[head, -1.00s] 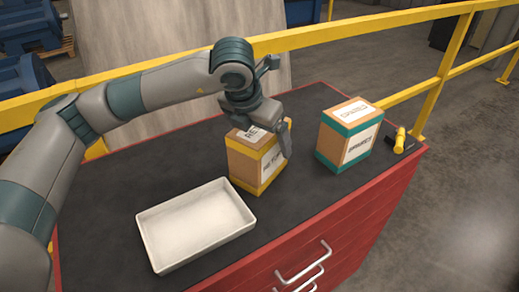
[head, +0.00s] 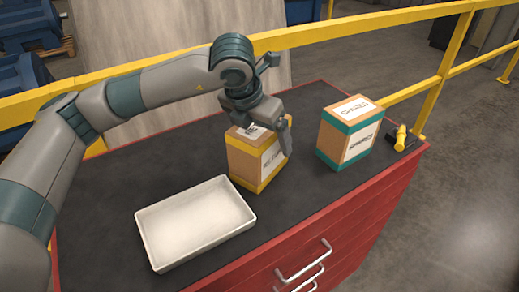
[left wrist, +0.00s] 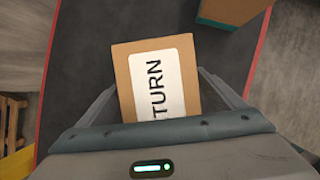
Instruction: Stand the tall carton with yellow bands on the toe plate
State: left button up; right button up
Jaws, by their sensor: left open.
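The tall carton with yellow bands (head: 256,166) stands upright on the dark top of the red cabinet. It is tan with white labels. My left gripper (head: 264,134) is over its top, pointing down, with one finger visible at the carton's right side. In the left wrist view the carton's top (left wrist: 122,66) with a "TURN" label lies between the two spread fingers (left wrist: 160,92). The jaws are open, and I cannot tell whether either finger touches the carton. My right gripper is not in view. I see no toe plate in these frames.
A carton with teal bands (head: 345,134) stands to the right; its edge shows in the left wrist view (left wrist: 228,14). A white tray (head: 196,225) lies at the front left. A yellow-handled tool (head: 400,138) lies near the right corner. A yellow rail (head: 330,33) runs behind.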

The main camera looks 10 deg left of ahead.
pick_arm(q)
jog(key=shift+f+b, duration=0.15)
jog(key=shift+b, duration=0.25)
dwell(0.3)
jog(key=c, duration=1.8)
